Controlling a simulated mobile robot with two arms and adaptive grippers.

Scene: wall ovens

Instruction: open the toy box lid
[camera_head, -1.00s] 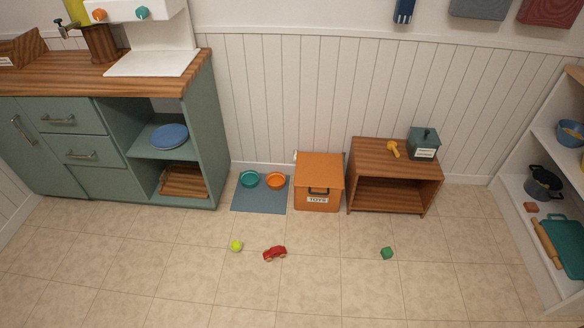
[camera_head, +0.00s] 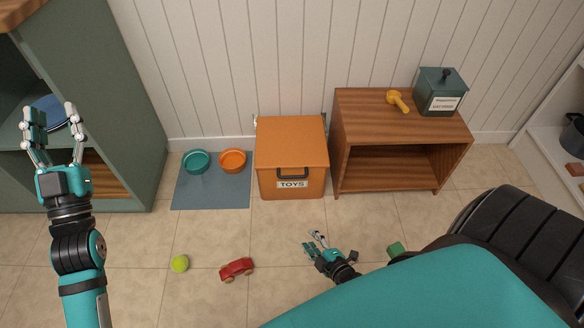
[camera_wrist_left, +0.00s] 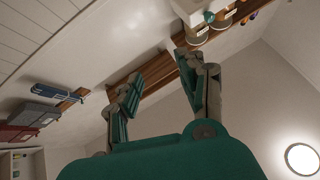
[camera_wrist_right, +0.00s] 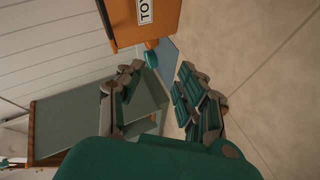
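The orange toy box (camera_head: 291,147) stands on the floor against the wall, its lid shut, with a dark handle and a "TOYS" label on its front. Part of the toy box also shows at the top of the right wrist view (camera_wrist_right: 158,18). My right gripper (camera_head: 312,240) is open and empty, low in front of the box and apart from it. My left gripper (camera_head: 55,115) is open and empty, raised at the left in front of the green cabinet, pointing up. The left wrist view shows its spread fingers (camera_wrist_left: 160,90).
A wooden shelf unit (camera_head: 385,165) stands close to the box's right, bearing a dark tin (camera_head: 440,98) and yellow scoop (camera_head: 398,101). Left is a blue mat (camera_head: 212,190) with two bowls. A ball (camera_head: 180,263), red car (camera_head: 237,269) and green block (camera_head: 396,249) lie on the floor.

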